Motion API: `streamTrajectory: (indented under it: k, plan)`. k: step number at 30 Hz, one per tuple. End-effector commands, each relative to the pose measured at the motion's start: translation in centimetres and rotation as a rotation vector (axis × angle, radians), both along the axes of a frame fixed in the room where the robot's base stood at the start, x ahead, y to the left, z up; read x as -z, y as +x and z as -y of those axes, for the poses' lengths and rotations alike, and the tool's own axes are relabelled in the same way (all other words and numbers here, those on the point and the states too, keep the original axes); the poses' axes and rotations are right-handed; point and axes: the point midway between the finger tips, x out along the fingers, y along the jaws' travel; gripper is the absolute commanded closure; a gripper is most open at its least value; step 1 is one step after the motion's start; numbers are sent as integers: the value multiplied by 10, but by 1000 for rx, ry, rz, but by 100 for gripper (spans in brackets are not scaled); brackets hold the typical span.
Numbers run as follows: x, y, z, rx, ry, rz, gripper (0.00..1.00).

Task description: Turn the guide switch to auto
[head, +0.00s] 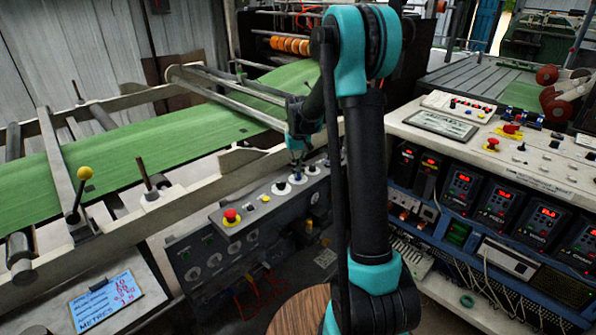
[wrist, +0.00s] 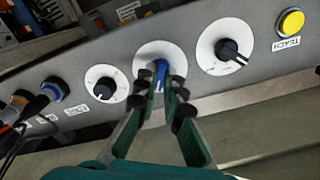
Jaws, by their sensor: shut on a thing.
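The guide switch appears to be the blue knob (wrist: 161,72) on a round white dial plate (wrist: 150,52) in the wrist view. My gripper (wrist: 167,88) has its two green fingers with dark pads closed around this knob, one on each side. The plate's lower part and its lettering are hidden by the fingers, so I cannot read the knob's setting. In the head view my gripper (head: 297,172) points down at the top of the grey control panel (head: 262,212), at the row of white dials.
A black knob (wrist: 229,50) on a white dial and a yellow button (wrist: 291,22) marked TEACH sit to the right in the wrist view. A smaller black knob (wrist: 104,88) is to the left. A red button (head: 231,216) stands at the panel's left end.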

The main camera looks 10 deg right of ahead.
Motion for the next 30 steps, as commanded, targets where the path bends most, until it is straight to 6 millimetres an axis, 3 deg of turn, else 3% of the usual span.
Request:
streamTrajectory:
  k: [1, 3, 7, 19, 30]
  plan:
    - [0, 1, 0, 1, 0, 1, 100]
    - [0, 1, 0, 1, 0, 1, 84]
    - [0, 0, 0, 0, 0, 1, 71]
    - [-9, 0, 0, 0, 0, 0, 71]
    - [-79, 0, 0, 0, 0, 0, 71]
